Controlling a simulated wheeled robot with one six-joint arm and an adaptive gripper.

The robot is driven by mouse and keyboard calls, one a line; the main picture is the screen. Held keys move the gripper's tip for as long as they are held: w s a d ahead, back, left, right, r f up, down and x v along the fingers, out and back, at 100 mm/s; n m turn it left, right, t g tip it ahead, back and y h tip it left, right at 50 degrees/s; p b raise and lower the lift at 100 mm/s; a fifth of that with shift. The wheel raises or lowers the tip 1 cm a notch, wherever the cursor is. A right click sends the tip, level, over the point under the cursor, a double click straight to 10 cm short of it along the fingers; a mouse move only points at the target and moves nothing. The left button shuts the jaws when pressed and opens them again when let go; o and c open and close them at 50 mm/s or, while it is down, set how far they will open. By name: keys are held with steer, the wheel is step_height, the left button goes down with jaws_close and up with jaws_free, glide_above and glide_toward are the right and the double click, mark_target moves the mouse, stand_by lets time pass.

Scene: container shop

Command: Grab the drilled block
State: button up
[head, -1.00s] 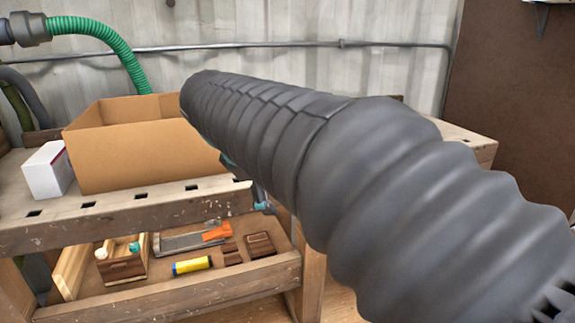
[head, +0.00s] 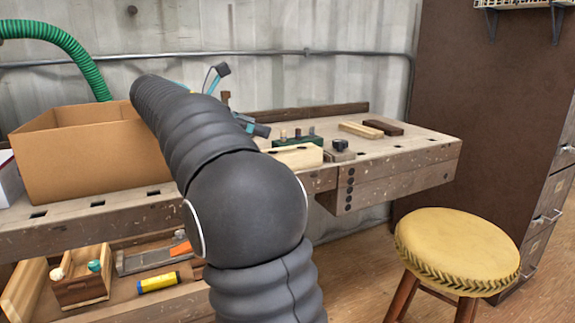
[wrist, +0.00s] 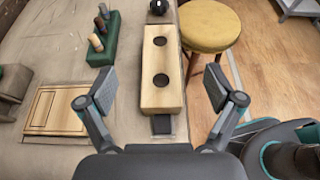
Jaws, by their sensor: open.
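The drilled block (wrist: 162,92) is a pale wooden block with two dark round holes in its top. In the wrist view it lies lengthwise on the bench, ahead of my gripper (wrist: 158,90) and between the lines of its two spread fingers. The fingers are open, with nothing seen held between them. In the head view a pale block (head: 297,156) near the bench's front edge looks like the same one. My arm hides most of the gripper there.
A green block with pegs (wrist: 104,38) stands just left of the drilled block. A black knob (wrist: 158,7) is beyond it. A flat wooden piece (wrist: 55,110) lies at left. A cardboard box (head: 90,160) stands on the bench. A yellow stool (head: 457,245) stands at right.

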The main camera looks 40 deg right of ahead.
step_height(320, 180, down, 4)
steer(key=shift+r+b, duration=0.15)
steer(key=shift+b, duration=0.3)
steer(key=shift+x, duration=1)
steer(key=shift+b+x, duration=0.8)
steer(key=shift+x, duration=2.05)
steer(key=c, duration=1.5)
